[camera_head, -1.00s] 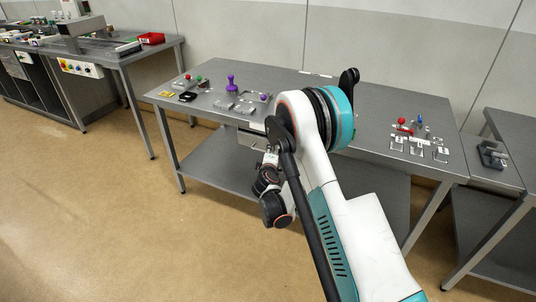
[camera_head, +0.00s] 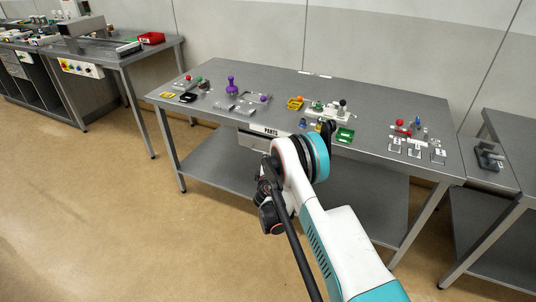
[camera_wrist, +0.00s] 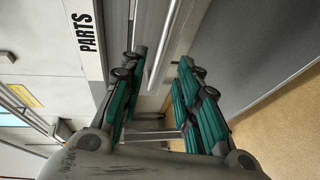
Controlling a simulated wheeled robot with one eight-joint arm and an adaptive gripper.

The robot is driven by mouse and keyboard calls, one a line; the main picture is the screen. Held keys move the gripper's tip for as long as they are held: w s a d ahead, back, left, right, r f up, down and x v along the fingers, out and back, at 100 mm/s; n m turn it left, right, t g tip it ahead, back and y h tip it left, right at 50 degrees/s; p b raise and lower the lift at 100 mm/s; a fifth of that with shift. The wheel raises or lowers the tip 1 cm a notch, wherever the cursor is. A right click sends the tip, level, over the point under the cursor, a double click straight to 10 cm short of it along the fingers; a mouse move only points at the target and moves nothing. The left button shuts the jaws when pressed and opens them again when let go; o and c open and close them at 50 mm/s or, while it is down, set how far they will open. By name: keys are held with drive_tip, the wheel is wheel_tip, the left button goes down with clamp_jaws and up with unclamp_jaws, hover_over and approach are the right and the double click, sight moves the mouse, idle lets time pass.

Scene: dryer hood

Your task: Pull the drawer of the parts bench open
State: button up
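The parts bench (camera_head: 300,90) is a grey metal table with a white PARTS label (camera_head: 268,130) on its front edge. Its drawer (camera_head: 252,142) sits just under that label and looks shut; my arm partly covers it. In the head view my gripper is hidden behind my arm. In the wrist view my gripper (camera_wrist: 160,64) is open, with teal pads on both sides. A pale metal bar, the drawer handle (camera_wrist: 166,45), runs through the gap between the fingers. I see clear space beside the bar, and cannot tell whether either finger touches it. The PARTS label (camera_wrist: 86,32) lies left of the fingers.
Small coloured parts stand on the bench top, including a purple knob piece (camera_head: 231,86), a green tray (camera_head: 345,135) and a red piece (camera_head: 400,124). A lower shelf (camera_head: 212,158) lies beneath. Other benches stand left and right. The floor (camera_head: 110,220) in front is clear.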

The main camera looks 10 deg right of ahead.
drive_tip(key=b+x, duration=0.2)
drive_tip(key=x, duration=0.5)
drive_tip(key=shift+w+f, duration=0.1)
drive_tip(key=shift+w, duration=0.25)
clamp_jaws()
